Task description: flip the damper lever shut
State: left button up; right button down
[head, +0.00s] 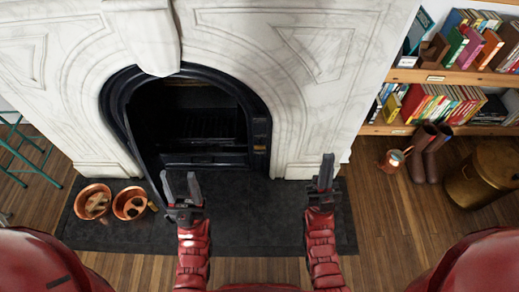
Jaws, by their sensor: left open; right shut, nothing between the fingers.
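The marble fireplace (295,105) stands ahead, with a black arched metal surround (262,112) and a dark firebox (195,118). Small light and brass-coloured details (260,148) show on the right side of the surround. I cannot tell whether one of them is the damper lever, or how the lever is set. My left gripper (181,184) is open and empty, above the dark hearth in front of the lower left of the opening. My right gripper (325,174) is shut and empty, in front of the right marble leg. Neither visibly touches the fireplace.
Two copper bowls (120,204) (78,208) with contents sit on the hearth slab (255,215) at left. A green metal frame (28,150) stands far left. At right are bookshelves (432,76), boots (418,165), a copper jug (388,162) and a brass bin (470,185).

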jog(key=w+a+f+m+g+h+b, duration=0.1)
jog(key=w+a+f+g+b, duration=0.2)
jog(key=w+f, duration=0.65)
jog(key=w+a+f+g+h+b, duration=0.1)
jog(key=w+a+f+g+b, duration=0.25)
jog(key=w+f, duration=0.55)
jog(key=w+a+f+m+g+h+b, duration=0.1)
jog(key=w+a+f+g+b, duration=0.2)
jog(key=w+f, duration=0.65)
jog(key=a+f+g+h+b, duration=0.1)
jog(key=a+f+g+b, duration=0.1)
jog(key=f, duration=0.6)
jog(key=a+f+m+g+h+b, duration=0.1)
jog(key=a+f+g+h+b, duration=0.1)
jog(key=f+b, duration=0.3)
notch_tip(320, 180, down, 4)
jog(key=shift+a+r+g, duration=0.2)
jog(key=shift+a+g, duration=0.25)
jog(key=shift+a, duration=0.2)
jog(key=shift+w, duration=0.1)
